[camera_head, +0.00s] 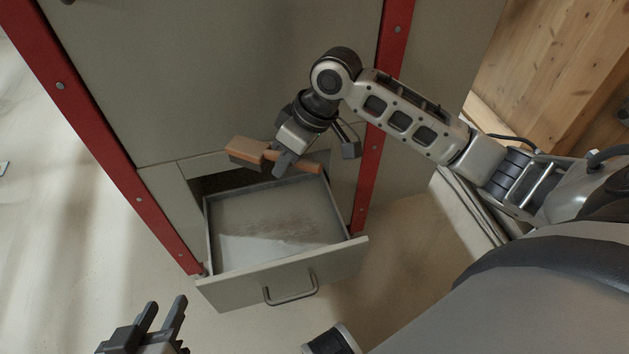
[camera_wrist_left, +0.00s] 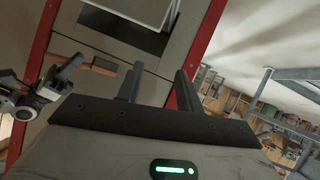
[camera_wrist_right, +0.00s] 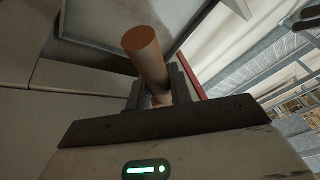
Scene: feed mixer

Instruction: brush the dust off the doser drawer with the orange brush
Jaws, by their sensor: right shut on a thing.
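The doser drawer (camera_head: 234,288) is pulled out of the grey cabinet, with a bar handle (camera_head: 291,291) on its front. Brownish-grey dust (camera_head: 285,224) lies on the drawer floor, with a paler patch near the front left. My right gripper (camera_head: 284,160) is shut on the handle of the orange brush (camera_head: 246,151), above the back edge of the drawer. The brush's handle end shows between the fingers in the right wrist view (camera_wrist_right: 146,50). My left gripper (camera_head: 161,317) is open and empty, low at the left, in front of the drawer and apart from it.
Red posts (camera_head: 107,150) frame the grey cabinet (camera_head: 220,70) on both sides. A wooden panel (camera_head: 550,70) stands at the right. The pale floor (camera_head: 75,240) left of the cabinet is clear.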

